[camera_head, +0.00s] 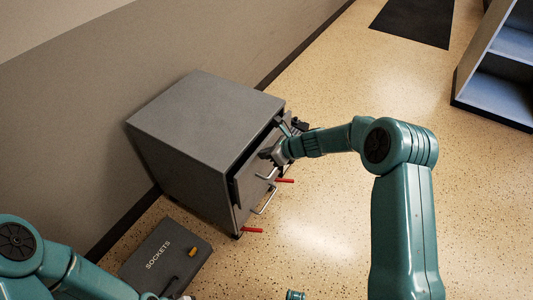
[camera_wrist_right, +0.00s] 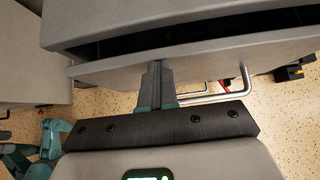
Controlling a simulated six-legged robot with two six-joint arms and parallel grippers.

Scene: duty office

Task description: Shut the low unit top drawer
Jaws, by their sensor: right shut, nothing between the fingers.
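The low unit (camera_head: 205,105) is a grey cabinet against the wall. Its top drawer (camera_head: 247,165) stands a little out, with a dark gap behind the front; in the right wrist view the drawer front (camera_wrist_right: 225,52) shows below that gap. A bar handle (camera_wrist_right: 215,96) is on the front, to the right of my fingers. My right gripper (camera_head: 272,153) is at the drawer front, fingers together and empty; its fingertips (camera_wrist_right: 157,70) meet the front in the wrist view, though firm contact is hard to tell. My left arm enters at lower left; its gripper is mostly cut off by the bottom edge.
Lower handles with red tags (camera_head: 284,181) stick out from the unit. A dark case marked SOCKETS (camera_head: 150,250) lies on the floor in front of it, with a yellow item (camera_head: 192,252) on it. A shelf (camera_head: 500,75) stands at right; the floor between is clear.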

